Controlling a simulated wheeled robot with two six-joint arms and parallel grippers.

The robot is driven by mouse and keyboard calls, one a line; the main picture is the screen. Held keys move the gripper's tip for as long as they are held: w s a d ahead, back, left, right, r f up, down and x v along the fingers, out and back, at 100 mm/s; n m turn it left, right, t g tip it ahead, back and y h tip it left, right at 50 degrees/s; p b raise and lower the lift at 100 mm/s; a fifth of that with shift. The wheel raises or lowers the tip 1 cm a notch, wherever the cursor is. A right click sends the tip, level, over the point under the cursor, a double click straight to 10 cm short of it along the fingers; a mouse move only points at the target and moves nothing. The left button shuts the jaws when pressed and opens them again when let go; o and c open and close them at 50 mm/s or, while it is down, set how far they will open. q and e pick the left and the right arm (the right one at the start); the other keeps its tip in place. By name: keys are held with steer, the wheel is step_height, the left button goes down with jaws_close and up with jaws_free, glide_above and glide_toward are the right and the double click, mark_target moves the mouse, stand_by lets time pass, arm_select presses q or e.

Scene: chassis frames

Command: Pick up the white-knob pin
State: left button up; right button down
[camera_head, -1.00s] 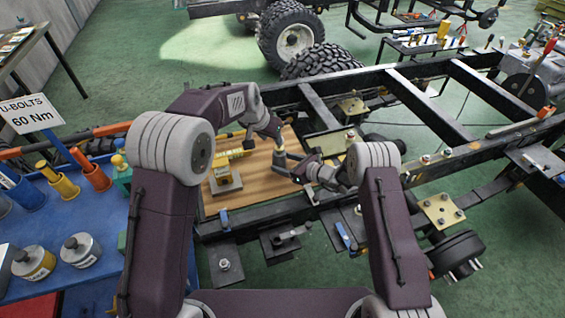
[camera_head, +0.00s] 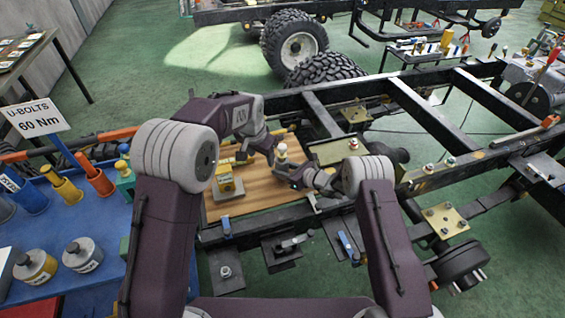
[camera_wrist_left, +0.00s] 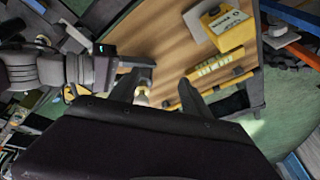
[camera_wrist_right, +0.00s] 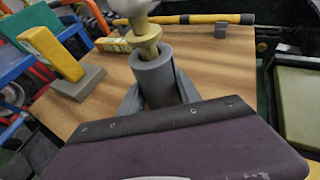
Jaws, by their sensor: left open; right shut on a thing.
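The white-knob pin (camera_head: 282,150) stands in a grey cylindrical sleeve above the wooden board. In the right wrist view the pin (camera_wrist_right: 147,40) shows a brass-coloured shaft under a pale knob cut by the top edge. My right gripper (camera_head: 285,172) is shut on the grey sleeve (camera_wrist_right: 153,80), one finger on each side. My left gripper (camera_head: 273,152) is open, close to the left of the knob. In the left wrist view its fingers (camera_wrist_left: 160,92) stand apart, with the pale knob (camera_wrist_left: 142,98) near the left finger. Contact with the knob cannot be told.
The wooden board (camera_head: 258,200) carries a yellow block (camera_head: 225,183) on a grey base and a yellow-handled rod (camera_wrist_right: 190,18). The black chassis frame (camera_head: 420,105) lies to the right. A blue bench (camera_head: 110,265) with coloured holders stands at left.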

mark_target(282, 159)
arm_select(q)
steer(key=s+a+r+m+y, duration=0.15)
steer(key=a+m+y, duration=0.35)
steer(key=a, duration=0.5)
steer(key=s+a+m+y, duration=0.2)
steer(key=a+m+y, duration=0.1)
steer(key=a+y, duration=0.55)
steer(key=w+d+r+m+t+h, duration=0.25)
steer(key=w+d+m+t, duration=0.45)
steer(key=m+t, duration=0.4)
steer(key=s+d+f+m+t+h, duration=0.2)
steer(key=d+f+m+h, duration=0.25)
steer(key=d, duration=0.45)
steer(key=s+d+f+m+t+h, duration=0.1)
steer(key=s+d+f+m+h, duration=0.35)
steer(key=d, duration=0.55)
steer(key=w+a+m, duration=0.1)
steer(key=w, duration=1.3)
steer(key=shift+r, duration=0.15)
jaws_close()
